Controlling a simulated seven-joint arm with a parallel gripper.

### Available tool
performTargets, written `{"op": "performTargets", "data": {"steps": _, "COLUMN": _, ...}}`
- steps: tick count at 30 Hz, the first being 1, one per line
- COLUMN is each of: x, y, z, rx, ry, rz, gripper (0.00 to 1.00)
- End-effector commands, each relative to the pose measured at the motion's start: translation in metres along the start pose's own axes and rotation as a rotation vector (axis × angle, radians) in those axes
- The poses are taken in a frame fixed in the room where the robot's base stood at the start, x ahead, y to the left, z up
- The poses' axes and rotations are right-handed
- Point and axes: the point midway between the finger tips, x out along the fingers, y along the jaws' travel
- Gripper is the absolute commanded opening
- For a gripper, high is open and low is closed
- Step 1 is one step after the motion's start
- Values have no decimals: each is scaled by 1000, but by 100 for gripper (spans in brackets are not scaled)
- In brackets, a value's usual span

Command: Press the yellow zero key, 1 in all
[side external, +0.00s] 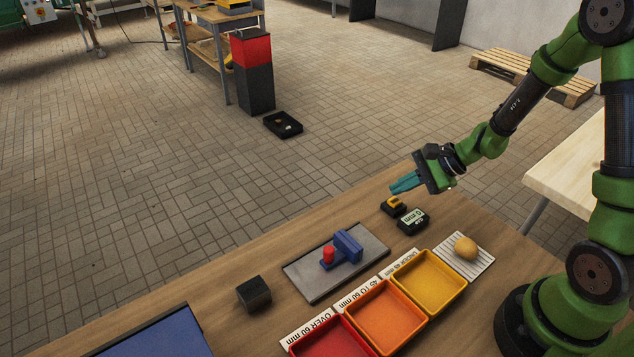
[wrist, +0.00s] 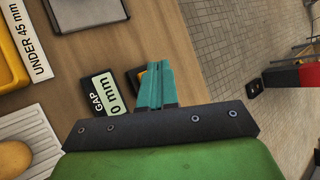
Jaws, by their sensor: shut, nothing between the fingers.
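The yellow zero key (side external: 394,203) sits on a small black base near the table's far edge in the side view. In the wrist view only a sliver of the yellow key (wrist: 142,76) shows, mostly hidden behind my fingers. A black gap display (side external: 413,221) reading 0 mm stands beside it; it also shows in the wrist view (wrist: 103,93). My gripper (side external: 392,188) is shut and empty, its teal fingers above the key and apart from it in the side view. The teal fingers (wrist: 157,72) also show in the wrist view.
A grey plate (side external: 310,285) carries a blue gauge (side external: 347,246) with a red knob (side external: 328,255). A potato (side external: 466,247) lies on a white striped mat. Yellow (side external: 436,312), orange and red trays line the front. A black block (side external: 254,294) stands left.

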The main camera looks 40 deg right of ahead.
Motion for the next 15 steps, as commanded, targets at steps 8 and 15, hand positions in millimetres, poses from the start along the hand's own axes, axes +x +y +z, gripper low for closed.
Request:
{"op": "performTargets", "data": {"steps": 8, "x": -20, "y": -15, "z": 14, "rx": -5, "ry": 0, "rz": -4, "gripper": 0}}
{"op": "performTargets", "data": {"steps": 15, "x": -32, "y": -24, "z": 23, "rx": -2, "ry": 1, "rz": -3, "gripper": 0}}
